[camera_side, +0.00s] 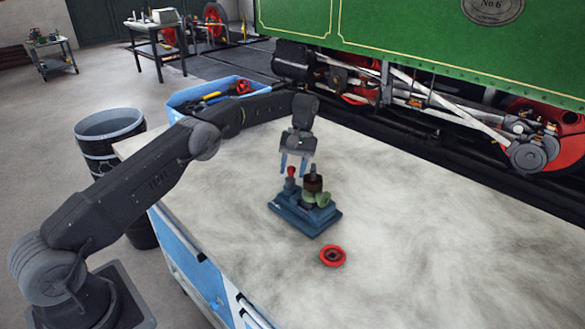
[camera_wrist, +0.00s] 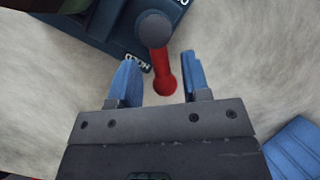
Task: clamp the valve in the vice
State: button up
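The blue vice (camera_side: 292,218) stands on the bench top. The valve (camera_side: 313,184), a brown and green body with a dark stem, sits upright at the vice's jaws; I cannot tell whether the jaws press on it. The vice's red lever (camera_side: 290,180) rises at its left side. My gripper (camera_side: 293,169) points down just above the lever, its blue fingers apart and empty. In the wrist view the open fingers (camera_wrist: 160,65) flank the red lever (camera_wrist: 164,78), which has a grey round part at its upper end. Contact does not show.
A red handwheel (camera_side: 332,256) lies on the bench in front of the vice. A blue bin (camera_side: 183,98) with tools stands at the bench's far left corner. A dark barrel (camera_side: 108,124) stands left of the bench. The bench top (camera_side: 430,220) on the right is clear.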

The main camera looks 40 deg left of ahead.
aim_at(291, 171)
jog(key=r, duration=0.4)
jog(key=shift+s+a+r, duration=0.15)
jog(key=shift+a+r, duration=0.05)
jog(key=shift+r, duration=0.05)
jog(key=s+a+r, duration=0.6)
jog(key=a, duration=0.3)
jog(key=shift+s+r, duration=0.2)
jog(key=shift+r, duration=0.05)
jog(key=shift+r, duration=0.1)
jog(key=s+d+r+m+t+y, duration=0.2)
jog(key=s+d+r+m+t, duration=0.25)
jog(key=s+d+r, duration=0.8)
jog(key=s+d+f+m+t, duration=0.2)
jog(key=s+t, duration=0.1)
jog(key=s, duration=0.5)
jog(key=s+d+f+m+t, duration=0.2)
jog(key=s+d+f+t, duration=0.1)
jog(key=s, duration=0.5)
jog(key=shift+s+d+h, duration=0.3)
jog(key=shift+s+h, duration=0.1)
